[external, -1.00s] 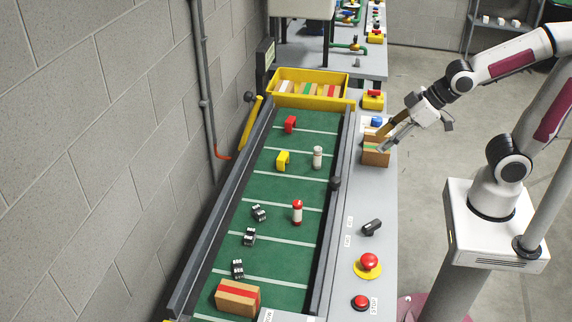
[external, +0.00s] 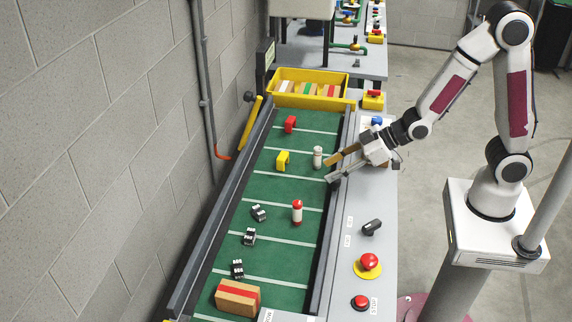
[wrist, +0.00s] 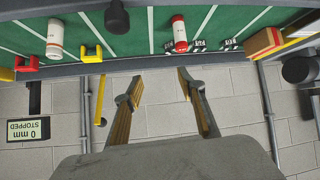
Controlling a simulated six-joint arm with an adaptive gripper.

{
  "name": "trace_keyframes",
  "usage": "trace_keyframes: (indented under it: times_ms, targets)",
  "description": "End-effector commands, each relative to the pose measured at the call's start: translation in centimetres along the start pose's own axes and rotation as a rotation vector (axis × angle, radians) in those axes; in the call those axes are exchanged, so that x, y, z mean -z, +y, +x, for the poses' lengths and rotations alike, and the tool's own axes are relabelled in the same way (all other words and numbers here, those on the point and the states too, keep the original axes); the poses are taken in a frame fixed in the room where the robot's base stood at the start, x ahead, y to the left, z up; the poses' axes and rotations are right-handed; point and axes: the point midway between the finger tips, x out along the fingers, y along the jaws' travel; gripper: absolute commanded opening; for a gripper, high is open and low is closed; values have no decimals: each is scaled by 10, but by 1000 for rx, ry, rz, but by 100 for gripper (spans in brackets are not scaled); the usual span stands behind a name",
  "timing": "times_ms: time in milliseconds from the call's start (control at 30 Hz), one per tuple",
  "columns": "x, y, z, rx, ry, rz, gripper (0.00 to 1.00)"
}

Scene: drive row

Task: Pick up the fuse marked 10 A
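Two cylindrical fuses stand on the green belt. The other has red ends and a white middle (external: 297,212); the red fuse also shows in the wrist view (wrist: 179,34). I cannot read a 10 A mark on either. My gripper (external: 330,173) is over the belt's right edge, near the white fuse and apart from it. Its fingers are spread and empty in the wrist view (wrist: 160,85).
The belt (external: 270,187) also carries a red piece (external: 290,124), a yellow piece (external: 283,160), several black blocks (external: 249,237) and a red-striped carton (external: 237,297). A yellow bin (external: 311,101) stands at the far end. A display (wrist: 22,130) reads 0 mm, STOPPED.

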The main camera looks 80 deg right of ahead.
Motion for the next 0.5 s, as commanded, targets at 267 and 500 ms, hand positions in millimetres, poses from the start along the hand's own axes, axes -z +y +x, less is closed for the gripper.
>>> trace_keyframes:
  times_ms: [267,500]
  targets:
    - [-15,-15,36,36,66,-13,40]
    - [-29,-29,59,69,131,-17,40]
